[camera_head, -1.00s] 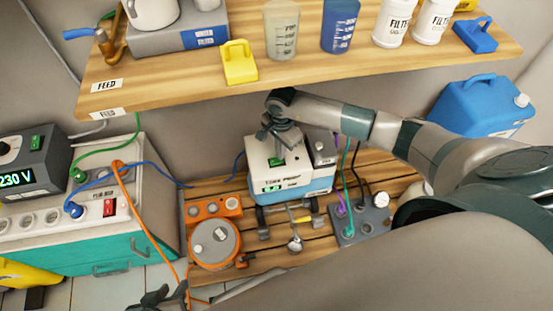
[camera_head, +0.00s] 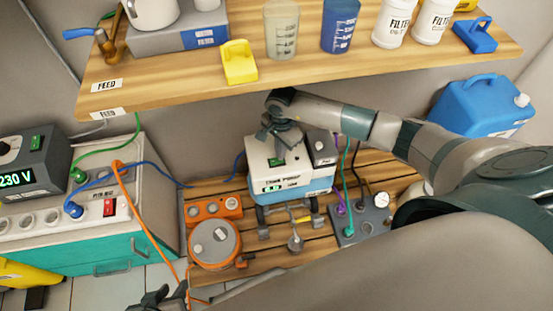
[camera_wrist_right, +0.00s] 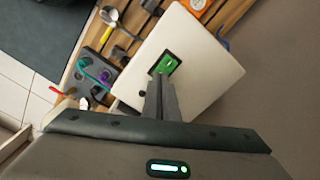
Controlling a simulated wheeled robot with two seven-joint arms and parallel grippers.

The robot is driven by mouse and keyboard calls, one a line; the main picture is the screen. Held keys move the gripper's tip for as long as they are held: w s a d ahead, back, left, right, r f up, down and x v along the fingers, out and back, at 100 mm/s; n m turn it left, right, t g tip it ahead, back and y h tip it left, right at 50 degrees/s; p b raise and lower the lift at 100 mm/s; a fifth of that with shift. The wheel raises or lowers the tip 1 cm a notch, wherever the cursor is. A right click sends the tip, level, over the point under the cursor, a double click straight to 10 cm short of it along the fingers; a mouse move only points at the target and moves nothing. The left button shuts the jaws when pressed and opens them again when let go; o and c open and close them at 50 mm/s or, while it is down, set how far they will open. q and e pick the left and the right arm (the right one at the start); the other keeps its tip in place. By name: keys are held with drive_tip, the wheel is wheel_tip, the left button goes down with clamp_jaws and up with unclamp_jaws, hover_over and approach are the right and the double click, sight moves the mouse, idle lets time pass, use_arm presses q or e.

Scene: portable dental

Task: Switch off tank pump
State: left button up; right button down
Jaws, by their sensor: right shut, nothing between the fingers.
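The tank pump (camera_head: 290,182) is a white and blue box on the slatted wooden bench, with a lit green display on its front. A green rocker switch sits on its top (camera_head: 277,161); in the right wrist view the switch (camera_wrist_right: 171,63) shows in a dark frame. My right gripper (camera_head: 277,150) comes down from above onto the pump's top, its fingers shut and empty. In the right wrist view the fingertips (camera_wrist_right: 160,76) are at the switch's edge; I cannot tell whether they touch it. My left gripper (camera_head: 160,298) shows partly at the bottom edge, its fingers unclear.
An orange round unit (camera_head: 214,242) stands left of the pump, and a grey box with hoses (camera_head: 362,218) to the right. A wooden shelf (camera_head: 180,86) with cups and bottles hangs above. A 230 V unit (camera_head: 30,165) is at far left, with cables running across.

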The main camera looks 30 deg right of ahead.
drive_tip(key=shift+f+b, duration=0.75)
drive_tip(key=shift+f, duration=0.1)
idle(0.7)
drive_tip(key=shift+r, duration=0.15)
drive_tip(key=shift+r+p, duration=2.3)
drive_tip(key=shift+r, duration=1.1)
